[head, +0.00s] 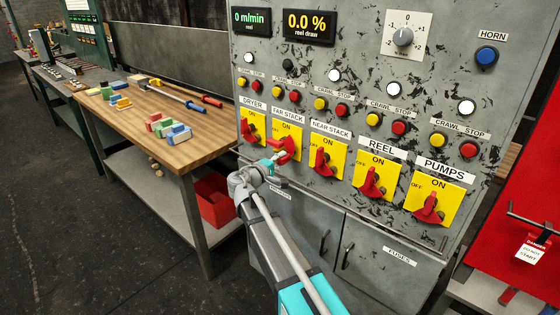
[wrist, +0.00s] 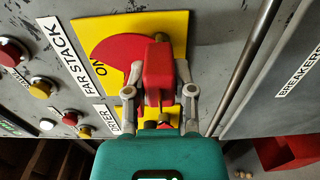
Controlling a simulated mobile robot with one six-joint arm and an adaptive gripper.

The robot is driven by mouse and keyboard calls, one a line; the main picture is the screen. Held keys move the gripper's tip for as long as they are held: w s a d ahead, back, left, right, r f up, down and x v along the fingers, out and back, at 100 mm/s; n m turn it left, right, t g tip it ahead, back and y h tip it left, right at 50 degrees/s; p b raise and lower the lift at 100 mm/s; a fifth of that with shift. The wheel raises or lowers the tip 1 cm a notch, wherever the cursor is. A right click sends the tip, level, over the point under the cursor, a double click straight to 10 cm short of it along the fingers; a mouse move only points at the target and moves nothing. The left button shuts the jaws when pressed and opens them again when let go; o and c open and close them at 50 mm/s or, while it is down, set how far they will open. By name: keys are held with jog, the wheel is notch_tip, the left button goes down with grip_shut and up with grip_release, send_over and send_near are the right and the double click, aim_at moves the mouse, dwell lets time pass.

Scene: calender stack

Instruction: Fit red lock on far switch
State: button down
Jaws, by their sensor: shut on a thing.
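The far stack switch is a red rotary handle on a yellow plate (head: 294,132), below its FAR STACK label, second from the left on the grey panel. The handle lies sideways, while the other switch handles stand roughly upright.
The neighbouring dryer switch (head: 249,127) and near stack switch (head: 321,160) are close on either side. A red board (head: 515,225) with a dark rail is at right. A wooden bench (head: 190,150) at left holds coloured blocks and tools. Open floor lies at lower left.

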jog(key=shift+w+d, duration=0.15)
jog(key=shift+w, duration=0.05)
jog(key=shift+c, duration=1.9)
grip_release()
jog(key=o, duration=0.4)
jog(key=shift+s, duration=0.15)
jog(key=shift+v, duration=3.45)
